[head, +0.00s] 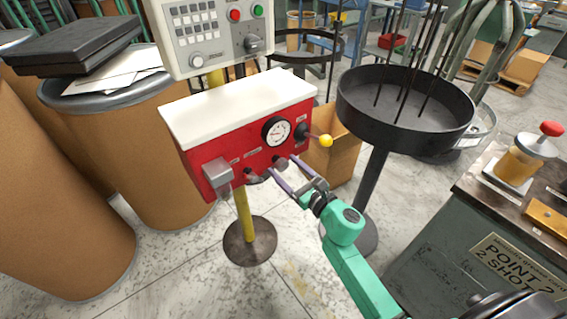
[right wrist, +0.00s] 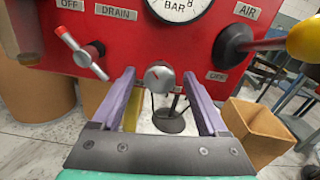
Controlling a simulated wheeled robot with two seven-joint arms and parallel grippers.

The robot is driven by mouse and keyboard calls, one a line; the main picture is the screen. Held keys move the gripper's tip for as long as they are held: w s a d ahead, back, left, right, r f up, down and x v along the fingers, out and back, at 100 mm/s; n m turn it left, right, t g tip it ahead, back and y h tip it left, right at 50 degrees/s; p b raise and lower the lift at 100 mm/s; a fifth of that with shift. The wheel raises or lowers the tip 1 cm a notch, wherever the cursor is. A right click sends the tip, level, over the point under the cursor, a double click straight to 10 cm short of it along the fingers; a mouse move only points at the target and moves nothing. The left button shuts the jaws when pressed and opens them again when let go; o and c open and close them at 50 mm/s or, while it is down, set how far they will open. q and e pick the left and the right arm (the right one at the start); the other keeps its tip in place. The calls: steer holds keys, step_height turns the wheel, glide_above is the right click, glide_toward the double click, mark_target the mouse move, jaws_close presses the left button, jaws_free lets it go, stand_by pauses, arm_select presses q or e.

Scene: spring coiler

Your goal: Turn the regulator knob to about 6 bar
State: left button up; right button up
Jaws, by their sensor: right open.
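The red air panel (head: 240,137) with a white top stands on a yellow post. Its regulator knob (head: 279,162) is a small grey cylinder below the pressure gauge (head: 277,132). In the right wrist view the knob (right wrist: 158,76) has a red mark on its face. My right gripper (head: 284,168) is open, its two fingers on either side of the knob with a gap at each side. My left gripper is not in view.
A yellow-tipped AIR lever (head: 325,140) sticks out right of the gauge. A black round tray (head: 405,105) on a stand and a workbench (head: 430,250) stand to the right. A cardboard box (head: 335,155) is behind.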

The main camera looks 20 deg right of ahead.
steer(key=shift+w+a, duration=0.25)
steer(key=shift+w, duration=0.35)
jaws_close()
